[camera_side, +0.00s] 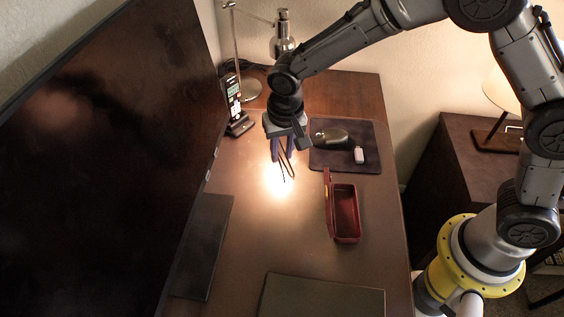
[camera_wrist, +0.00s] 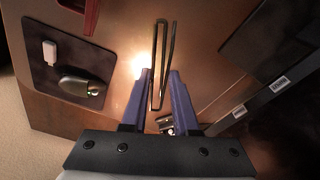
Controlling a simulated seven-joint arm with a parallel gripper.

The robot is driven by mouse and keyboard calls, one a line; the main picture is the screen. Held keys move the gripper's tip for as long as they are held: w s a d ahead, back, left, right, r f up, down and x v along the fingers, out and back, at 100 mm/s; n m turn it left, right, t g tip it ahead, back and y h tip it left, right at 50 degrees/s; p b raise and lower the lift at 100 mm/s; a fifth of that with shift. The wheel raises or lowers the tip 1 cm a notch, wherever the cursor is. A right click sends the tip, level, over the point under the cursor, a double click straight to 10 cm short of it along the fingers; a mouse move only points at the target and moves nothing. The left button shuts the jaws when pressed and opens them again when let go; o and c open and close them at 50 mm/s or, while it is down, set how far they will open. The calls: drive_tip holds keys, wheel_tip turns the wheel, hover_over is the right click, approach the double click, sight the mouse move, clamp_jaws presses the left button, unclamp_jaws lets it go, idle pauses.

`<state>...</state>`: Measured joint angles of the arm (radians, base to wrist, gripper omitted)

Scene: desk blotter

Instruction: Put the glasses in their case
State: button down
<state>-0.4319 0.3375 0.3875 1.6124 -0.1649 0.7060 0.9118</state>
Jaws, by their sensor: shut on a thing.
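My gripper (camera_side: 284,148) is shut on the folded dark glasses (camera_side: 287,166) and holds them above the brown blotter, left of the mouse pad. In the wrist view the glasses (camera_wrist: 155,60) show as a long thin frame between the blue fingers of my gripper (camera_wrist: 160,80). The dark red case (camera_side: 345,213) lies open on the blotter, to the right of and nearer the camera than my gripper. Its hollow faces up and looks empty, and its lid (camera_side: 328,195) stands on the left side. A corner of the case (camera_wrist: 91,18) shows at the top of the wrist view.
A mouse pad (camera_side: 368,160) with a mouse (camera_side: 331,137) and a small white object (camera_side: 359,155) lies right of my gripper. A phone (camera_side: 233,97) and lamp stand behind. A large monitor (camera_side: 100,150) fills the left. A dark flat item (camera_side: 320,297) lies in front.

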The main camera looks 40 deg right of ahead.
sight(286, 158)
drive_tip(key=r, duration=0.2)
drive_tip(key=s+r, duration=0.1)
drive_tip(key=r, duration=0.2)
drive_tip(key=shift+d, duration=0.2)
drive_tip(key=s+d+m, duration=0.2)
drive_tip(key=s+d, duration=0.1)
drive_tip(key=s, duration=0.4)
drive_tip(key=s+d+m, duration=0.2)
drive_tip(key=s+d, duration=0.2)
drive_tip(key=s, duration=0.4)
drive_tip(key=shift+h, duration=0.3)
drive_tip(key=shift+w+f, duration=0.15)
drive_tip(key=shift+f, duration=3.1)
drive_tip(key=shift+w+f, duration=0.1)
drive_tip(key=shift+f, duration=3.15)
drive_tip(key=c, duration=0.6)
unclamp_jaws()
